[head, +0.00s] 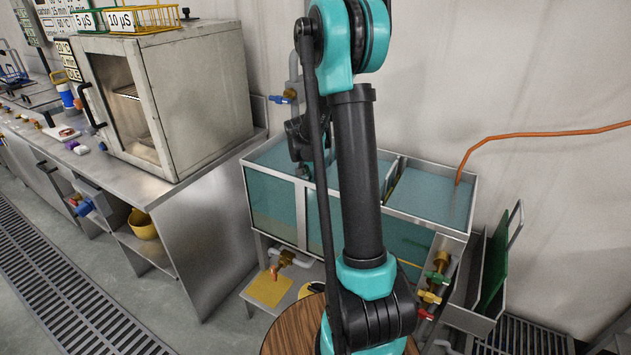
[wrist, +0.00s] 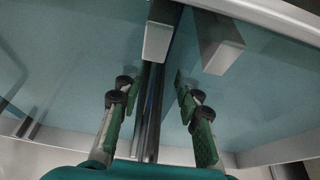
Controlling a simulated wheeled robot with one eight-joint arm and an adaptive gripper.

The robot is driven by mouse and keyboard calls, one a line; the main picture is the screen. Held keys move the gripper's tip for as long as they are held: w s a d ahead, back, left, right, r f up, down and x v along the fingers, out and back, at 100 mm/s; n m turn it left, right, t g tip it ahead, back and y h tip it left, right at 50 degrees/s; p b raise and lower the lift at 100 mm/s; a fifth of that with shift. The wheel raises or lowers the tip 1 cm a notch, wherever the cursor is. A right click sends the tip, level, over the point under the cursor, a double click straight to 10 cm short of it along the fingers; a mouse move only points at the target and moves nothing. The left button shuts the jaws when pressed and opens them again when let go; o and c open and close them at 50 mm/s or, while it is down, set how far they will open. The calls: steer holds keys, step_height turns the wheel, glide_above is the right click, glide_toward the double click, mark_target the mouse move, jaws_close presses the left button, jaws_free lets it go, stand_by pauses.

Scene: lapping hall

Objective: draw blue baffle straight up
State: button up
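In the wrist view my gripper (wrist: 154,92) is open, with its green-padded fingers well apart on either side of a narrow upright divider. A thin dark blue strip, seemingly the edge of the blue baffle (wrist: 157,98), shows between metal guide strips there. I see no finger touching it. A metal end piece (wrist: 158,42) covers part of its line. In the head view my arm stands in front of the middle of the water tank (head: 271,213), and hides the blue baffle and most of my gripper.
A green panel (head: 494,265) stands in a rack right of the tank. An orange hose (head: 540,133) enters the right compartment. An oven (head: 165,98) stands left.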

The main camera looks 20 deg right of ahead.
steer(key=shift+x, duration=1.25)
jaws_close()
